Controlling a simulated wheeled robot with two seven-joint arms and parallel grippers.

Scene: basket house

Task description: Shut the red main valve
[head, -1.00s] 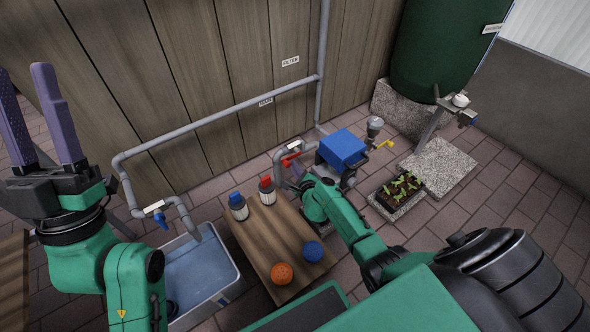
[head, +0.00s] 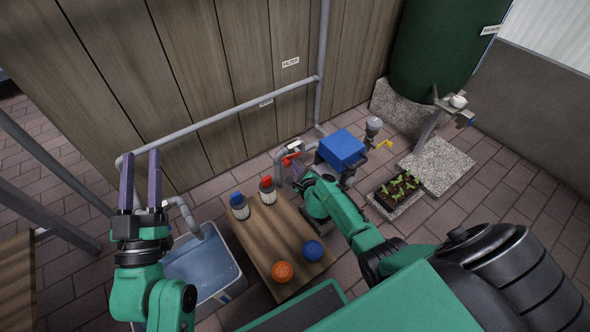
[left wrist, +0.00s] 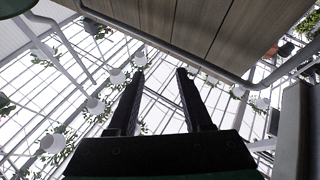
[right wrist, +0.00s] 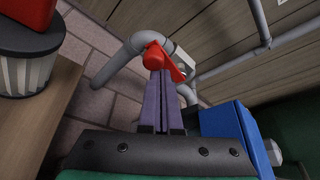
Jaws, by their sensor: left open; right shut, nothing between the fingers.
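The red valve handle (head: 290,159) sits on a grey pipe beside the blue pump box (head: 342,149). In the right wrist view the red handle (right wrist: 163,62) is right at the fingertips of my right gripper (right wrist: 163,78). The fingers are closed together with nothing between them; whether they touch the handle I cannot tell. In the head view my right arm hides that gripper's fingers in part. My left gripper (head: 140,180) is open and empty, fingers pointing up, in front of the wall pipe. In the left wrist view its two fingers (left wrist: 158,95) stand apart against the glass roof.
A low wooden table (head: 263,236) holds two canisters, an orange ball (head: 282,272) and a blue ball (head: 313,251). A water tub (head: 233,280) stands left of it. A seedling tray (head: 401,190) and a yellow-handled valve (head: 386,144) are at the right.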

